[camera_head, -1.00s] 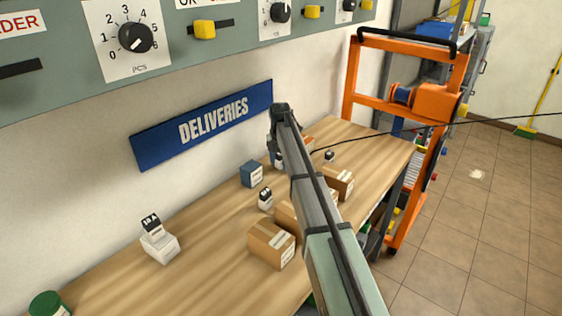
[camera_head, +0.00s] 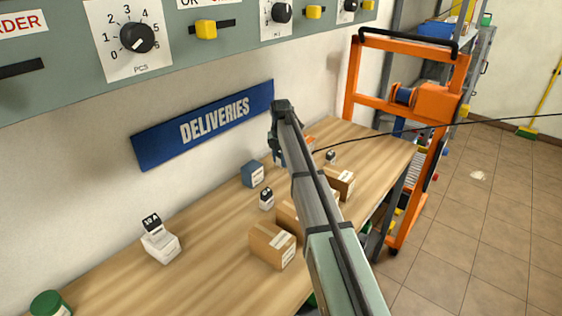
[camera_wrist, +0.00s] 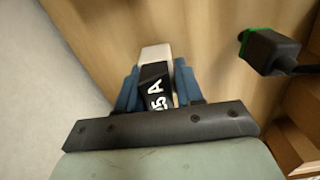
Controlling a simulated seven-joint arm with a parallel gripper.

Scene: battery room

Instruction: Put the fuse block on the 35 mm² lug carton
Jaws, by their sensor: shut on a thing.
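My gripper (camera_wrist: 157,92) is shut on a fuse block (camera_wrist: 156,80), a white piece with a black face marked "5 A" at the visible end of its label. The blue fingers press its two sides, above the wooden bench. In the head view my gripper (camera_head: 277,148) is at the far part of the bench, and the arm hides most of it and the block. Several brown cartons, one nearer (camera_head: 272,246) and one farther (camera_head: 340,180), stand on the bench. Their labels are too small to read, so I cannot tell which is the 35 mm² lug carton.
A blue box (camera_head: 252,174) and a small black-and-white block (camera_head: 266,199) stand on the bench (camera_head: 205,262). A black connector with green (camera_wrist: 272,51) is right of my gripper. An orange frame (camera_head: 402,140) stands beyond.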

